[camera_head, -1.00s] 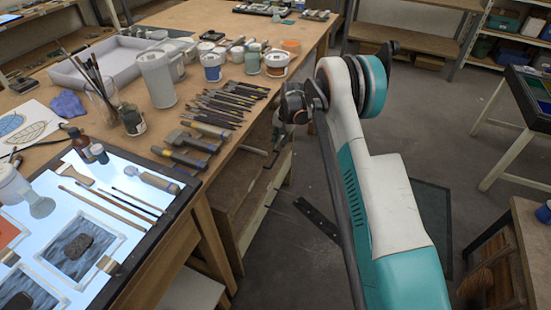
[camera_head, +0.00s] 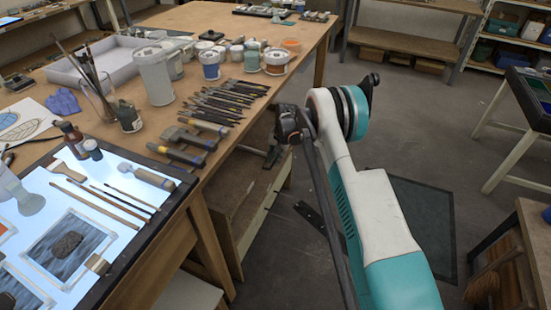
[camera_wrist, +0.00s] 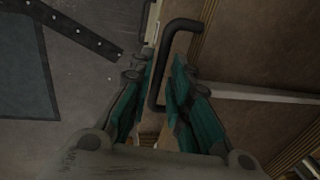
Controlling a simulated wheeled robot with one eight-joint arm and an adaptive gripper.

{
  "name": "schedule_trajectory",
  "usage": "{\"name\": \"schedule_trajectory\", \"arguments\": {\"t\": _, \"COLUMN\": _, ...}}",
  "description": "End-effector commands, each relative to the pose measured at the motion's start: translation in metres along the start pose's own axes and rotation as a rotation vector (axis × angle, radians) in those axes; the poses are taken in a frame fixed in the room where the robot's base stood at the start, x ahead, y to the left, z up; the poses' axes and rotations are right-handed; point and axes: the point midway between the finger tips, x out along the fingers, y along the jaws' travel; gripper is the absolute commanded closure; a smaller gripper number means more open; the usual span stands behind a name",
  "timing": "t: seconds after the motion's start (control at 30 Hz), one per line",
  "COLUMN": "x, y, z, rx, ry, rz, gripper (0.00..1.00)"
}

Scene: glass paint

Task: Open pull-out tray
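The tray's black bar handle (camera_wrist: 157,75) is fixed to a brown wooden front (camera_wrist: 182,45) in the wrist view. My gripper (camera_wrist: 158,80) is open, with its teal fingers on either side of the handle's long bar. I cannot tell whether either finger touches it. In the head view the handle (camera_head: 272,156) shows dark under the bench's right edge, close to my wrist. My fingers are hidden there, and how far the tray stands out is unclear.
The workbench (camera_head: 285,55) carries brushes (camera_head: 222,103), several pots and a lit panel (camera_head: 120,180) with tools near its edge. A dark mat (camera_head: 425,220) lies on the open floor to the right. A perforated dark strip (camera_wrist: 75,30) lies on the floor.

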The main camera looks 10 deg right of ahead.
Motion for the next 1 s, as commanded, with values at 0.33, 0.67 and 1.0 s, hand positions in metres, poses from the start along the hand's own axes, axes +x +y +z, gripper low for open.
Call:
{"name": "schedule_trajectory", "arguments": {"t": 0.33, "x": -0.001, "y": 0.002, "z": 0.000, "rx": 0.000, "ry": 0.000, "rz": 0.000, "gripper": 1.00}}
{"name": "schedule_trajectory", "arguments": {"t": 0.67, "x": -0.012, "y": 0.058, "z": -0.001, "rx": 0.005, "ry": 0.000, "rz": 0.001, "gripper": 1.00}}
{"name": "schedule_trajectory", "arguments": {"t": 1.0, "x": -0.029, "y": 0.154, "z": -0.002, "rx": 0.004, "ry": 0.000, "rz": 0.000, "gripper": 1.00}}
